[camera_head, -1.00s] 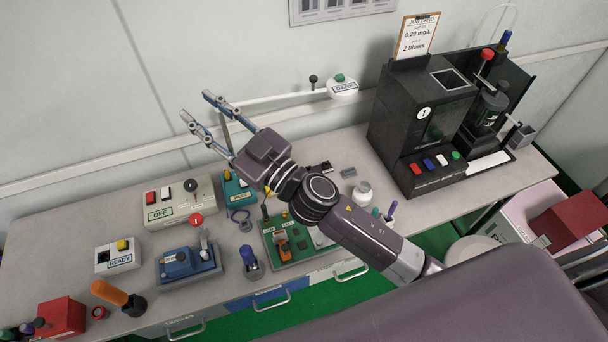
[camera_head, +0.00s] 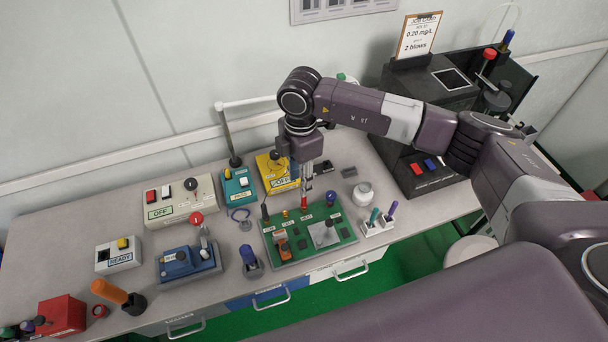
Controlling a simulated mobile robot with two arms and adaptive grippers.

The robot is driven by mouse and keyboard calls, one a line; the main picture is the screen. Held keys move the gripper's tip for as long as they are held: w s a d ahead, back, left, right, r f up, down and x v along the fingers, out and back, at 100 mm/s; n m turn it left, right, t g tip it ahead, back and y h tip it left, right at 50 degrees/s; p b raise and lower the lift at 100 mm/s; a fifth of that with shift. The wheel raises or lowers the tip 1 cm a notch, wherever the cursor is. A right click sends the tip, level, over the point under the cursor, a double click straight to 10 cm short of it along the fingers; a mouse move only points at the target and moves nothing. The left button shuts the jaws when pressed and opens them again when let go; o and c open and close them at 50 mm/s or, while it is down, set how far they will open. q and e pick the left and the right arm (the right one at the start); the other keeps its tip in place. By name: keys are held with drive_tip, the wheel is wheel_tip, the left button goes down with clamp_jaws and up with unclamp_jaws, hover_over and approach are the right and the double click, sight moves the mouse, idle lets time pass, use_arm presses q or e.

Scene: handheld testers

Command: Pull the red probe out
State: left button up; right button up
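The green board (camera_head: 290,251) lies on the bench, with labelled posts along its back edge. A small red piece, which looks like the red probe (camera_head: 304,203), stands upright at that back edge. My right gripper (camera_head: 304,188) points straight down just above it, with its fingertips at or very near its top. The fingers overlap in this view, so I cannot tell whether they are apart or shut on the probe. A black post (camera_head: 265,213) and a blue-topped post (camera_head: 331,198) stand on either side. My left gripper is out of view.
A yellow box (camera_head: 270,172) and a teal box (camera_head: 238,186) stand close behind the board. A white holder with pens (camera_head: 376,226) and a white jar (camera_head: 363,194) are to the right. The black tester (camera_head: 433,97) stands at the back right, partly behind my arm.

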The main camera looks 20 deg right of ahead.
sight(304, 201)
drive_tip(key=shift+w+d, duration=0.15)
drive_tip(key=shift+d, duration=0.4)
drive_tip(key=shift+f+h, duration=0.25)
drive_tip(key=shift+h, duration=0.05)
wheel_tip(304, 201, down, 6)
drive_tip(key=shift+r+p, duration=0.1)
drive_tip(key=shift+p, duration=0.9)
drive_tip(key=shift+f, duration=0.7)
drive_tip(key=c, duration=0.8)
clamp_jaws()
